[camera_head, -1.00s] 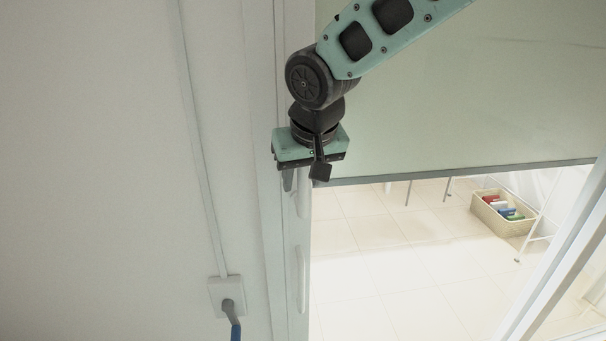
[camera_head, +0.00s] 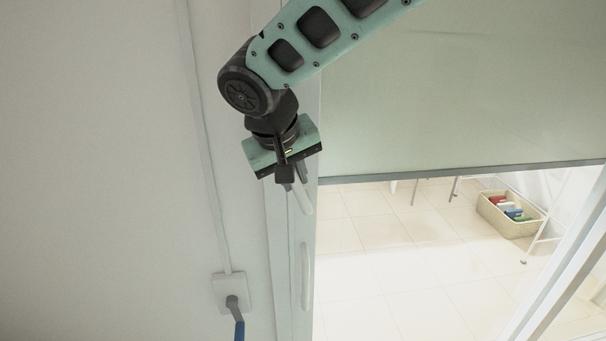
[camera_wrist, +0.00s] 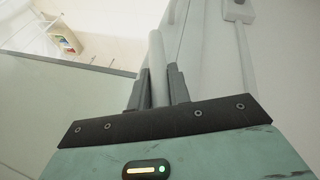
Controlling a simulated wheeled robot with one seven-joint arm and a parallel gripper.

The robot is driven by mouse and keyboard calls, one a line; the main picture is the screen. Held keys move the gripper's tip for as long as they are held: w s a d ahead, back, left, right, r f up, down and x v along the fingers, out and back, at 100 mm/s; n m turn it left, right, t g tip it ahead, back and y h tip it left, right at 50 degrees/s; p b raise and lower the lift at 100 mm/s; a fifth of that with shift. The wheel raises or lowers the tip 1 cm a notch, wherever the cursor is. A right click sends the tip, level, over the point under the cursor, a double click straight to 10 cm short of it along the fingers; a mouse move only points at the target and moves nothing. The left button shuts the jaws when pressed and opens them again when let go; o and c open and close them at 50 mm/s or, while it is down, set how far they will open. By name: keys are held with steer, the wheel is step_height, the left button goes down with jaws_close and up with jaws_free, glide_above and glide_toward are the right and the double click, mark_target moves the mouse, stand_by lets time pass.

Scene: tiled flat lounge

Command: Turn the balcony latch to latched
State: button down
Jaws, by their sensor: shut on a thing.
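The latch lever (camera_head: 302,199) is a white bar on the pale balcony door frame. In the head view its free lower end points down and slightly right, so it is tilted from vertical. My gripper (camera_head: 293,181) is over its upper part, and the latch pivot is hidden behind it. In the wrist view the white lever (camera_wrist: 157,68) stands between the two dark fingers of my gripper (camera_wrist: 158,78), which are closed on its sides.
A white pull handle (camera_head: 305,276) is on the frame below the latch. A grey-green blind (camera_head: 450,95) covers the upper glass. Beyond are a tiled floor and a beige crate (camera_head: 510,218).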

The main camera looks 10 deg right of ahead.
steer(key=shift+a+f+n+t+h+p, duration=0.15)
steer(key=shift+a+f+h, duration=0.25)
steer(key=shift+a+h, duration=0.4)
steer(key=shift+a+f+n+t+h+p, duration=0.1)
steer(key=shift+a+f+n+h, duration=0.3)
steer(key=shift+h, duration=0.65)
steer(key=shift+a+f+n+t+h+p, duration=0.15)
steer(key=shift+a+f+h, duration=0.3)
steer(key=shift+a+h, duration=0.4)
steer(key=shift+d, duration=0.1)
steer(key=c, duration=1.3)
jaws_free()
steer(key=shift+f, duration=0.1)
steer(key=b+v, duration=0.1)
steer(key=v, duration=0.7)
steer(key=b+v, duration=0.2)
steer(key=v, duration=0.7)
steer(key=shift+w+a+b, duration=0.15)
steer(key=shift+a+b, duration=0.15)
steer(key=shift+a, duration=0.1)
